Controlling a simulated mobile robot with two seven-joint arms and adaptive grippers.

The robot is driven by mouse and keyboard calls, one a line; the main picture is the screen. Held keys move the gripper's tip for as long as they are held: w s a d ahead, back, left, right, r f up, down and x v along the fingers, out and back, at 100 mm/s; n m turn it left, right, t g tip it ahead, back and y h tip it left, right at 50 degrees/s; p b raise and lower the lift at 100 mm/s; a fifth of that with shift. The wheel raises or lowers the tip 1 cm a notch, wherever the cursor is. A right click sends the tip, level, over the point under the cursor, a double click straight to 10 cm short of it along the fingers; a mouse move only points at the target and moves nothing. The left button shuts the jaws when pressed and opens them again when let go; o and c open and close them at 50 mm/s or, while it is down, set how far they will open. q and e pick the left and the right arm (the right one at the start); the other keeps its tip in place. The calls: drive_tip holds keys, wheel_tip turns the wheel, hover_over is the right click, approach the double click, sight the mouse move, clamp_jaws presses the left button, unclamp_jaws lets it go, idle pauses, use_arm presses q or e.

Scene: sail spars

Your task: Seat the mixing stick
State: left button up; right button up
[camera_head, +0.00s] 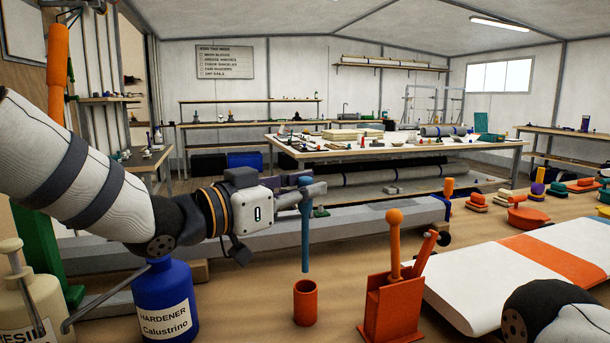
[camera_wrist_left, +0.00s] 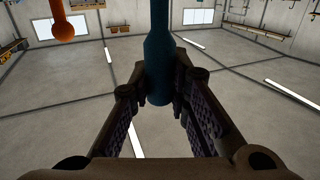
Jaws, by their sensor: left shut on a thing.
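A blue stick, which I take for the mixing stick (camera_head: 306,243), hangs upright from my left gripper (camera_head: 306,188). The gripper is shut on its upper part. In the left wrist view the stick (camera_wrist_left: 158,45) stands between the two fingertips (camera_wrist_left: 160,95). Its lower tip is above an open orange-red cup (camera_head: 306,304) on the bench and apart from it. Right of the cup stands an orange-red holder (camera_head: 391,310) with an orange ball-topped stick (camera_head: 394,240) and a shorter orange handle (camera_head: 425,253) in it. My right gripper is out of view.
A blue hardener bottle (camera_head: 163,302) and a cream resin container (camera_head: 38,310) stand at the left. A white and orange board (camera_head: 490,282) lies at the right, with several colored pieces beyond it. A long grey beam (camera_head: 345,224) runs behind the cup.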

sight(303, 245)
use_arm(q)
drive_tip(key=shift+f, duration=0.95)
drive_tip(key=shift+r, duration=0.1)
drive_tip(key=shift+f, duration=0.2)
drive_tip(key=shift+f+b, duration=0.35)
drive_tip(key=shift+f, duration=3.35)
drive_tip(key=o, duration=0.9)
